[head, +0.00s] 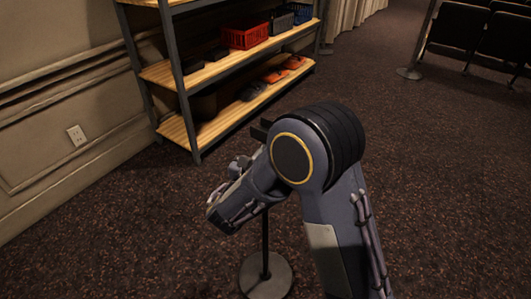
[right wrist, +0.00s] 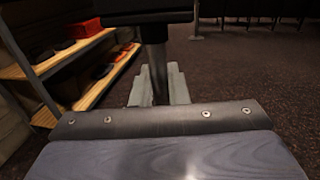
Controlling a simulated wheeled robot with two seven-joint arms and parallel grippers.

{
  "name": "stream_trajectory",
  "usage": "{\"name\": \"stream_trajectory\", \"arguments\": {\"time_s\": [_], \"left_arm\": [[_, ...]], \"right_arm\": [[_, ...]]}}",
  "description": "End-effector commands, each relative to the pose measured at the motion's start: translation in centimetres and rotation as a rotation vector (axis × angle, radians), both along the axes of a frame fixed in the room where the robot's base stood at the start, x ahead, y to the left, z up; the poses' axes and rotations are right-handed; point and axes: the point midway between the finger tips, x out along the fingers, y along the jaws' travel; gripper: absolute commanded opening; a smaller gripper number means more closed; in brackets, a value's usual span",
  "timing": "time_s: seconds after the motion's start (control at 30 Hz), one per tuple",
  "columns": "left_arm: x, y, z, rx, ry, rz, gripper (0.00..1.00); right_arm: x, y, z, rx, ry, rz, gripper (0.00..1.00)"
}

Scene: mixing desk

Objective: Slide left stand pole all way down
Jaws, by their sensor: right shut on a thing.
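The stand has a thin dark pole (head: 265,245) rising from a round grey base (head: 266,277) on the carpet. My right arm hides the pole's middle and most of its top in the head view. In the right wrist view the pole (right wrist: 156,65) stands upright between the pale fingers of my right gripper (right wrist: 157,90), which is shut on it. A dark flat piece (right wrist: 150,12) sits on top of the pole, just above the fingers. My left gripper is in neither view.
A metal shelf (head: 183,95) with wooden boards stands at the back left, holding a red basket (head: 244,37), a grey basket (head: 282,22) and shoes. A panelled wall is at left. Dark seats (head: 480,35) are at the upper right. Carpet on the right is clear.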

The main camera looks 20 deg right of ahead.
Motion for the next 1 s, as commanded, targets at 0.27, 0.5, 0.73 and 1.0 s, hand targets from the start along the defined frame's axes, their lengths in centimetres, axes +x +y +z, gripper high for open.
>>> {"name": "stream_trajectory", "arguments": {"time_s": [0.27, 0.5, 0.73, 1.0], "left_arm": [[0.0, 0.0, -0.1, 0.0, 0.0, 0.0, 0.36], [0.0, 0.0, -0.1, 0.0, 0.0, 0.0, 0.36], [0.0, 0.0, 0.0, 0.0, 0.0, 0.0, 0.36], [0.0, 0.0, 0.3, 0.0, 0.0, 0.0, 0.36]], "right_arm": [[-0.2, 0.0, -0.9, 0.002, 0.022, 0.002, 0.19], [-0.1, 0.0, -0.5, 0.001, 0.014, 0.001, 0.33], [-0.6, 0.5, -0.4, 0.0, 0.011, 0.004, 0.33], [-4.0, 3.5, -0.4, -0.002, 0.013, 0.006, 0.33]]}}
